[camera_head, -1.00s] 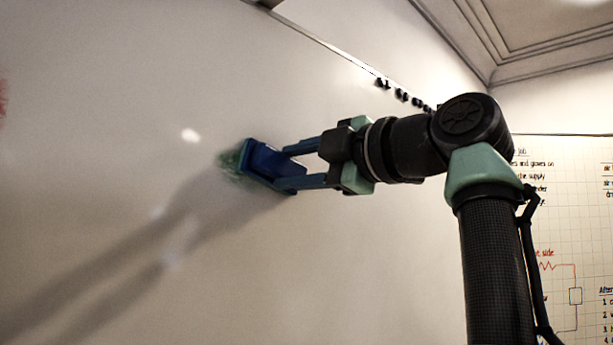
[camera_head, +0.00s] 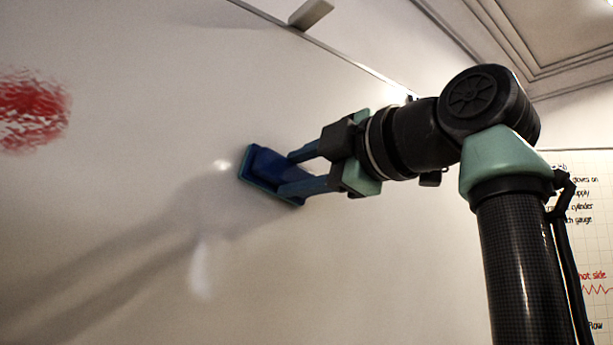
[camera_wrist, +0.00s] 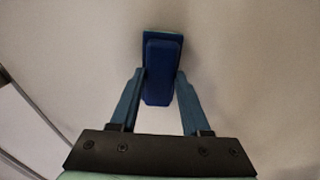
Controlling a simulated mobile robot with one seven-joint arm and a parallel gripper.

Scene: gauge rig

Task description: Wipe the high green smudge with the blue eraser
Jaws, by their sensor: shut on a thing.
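The blue eraser (camera_head: 268,172) is at the whiteboard (camera_head: 120,215), its teal-edged face toward the board surface. I cannot tell for sure whether it presses on the board. My gripper (camera_head: 300,172) is shut on the eraser from the right. In the wrist view the eraser (camera_wrist: 162,75) sits between the two fingertips of my gripper (camera_wrist: 161,88), with a thin green edge at its far end. No green smudge shows on the visible board; the patch behind the eraser is hidden.
A red smudge (camera_head: 32,108) is on the board at the far left. A small grey block (camera_head: 310,13) sits at the board's top edge. A chart with writing (camera_head: 590,230) hangs at the right. The board around the eraser is clear.

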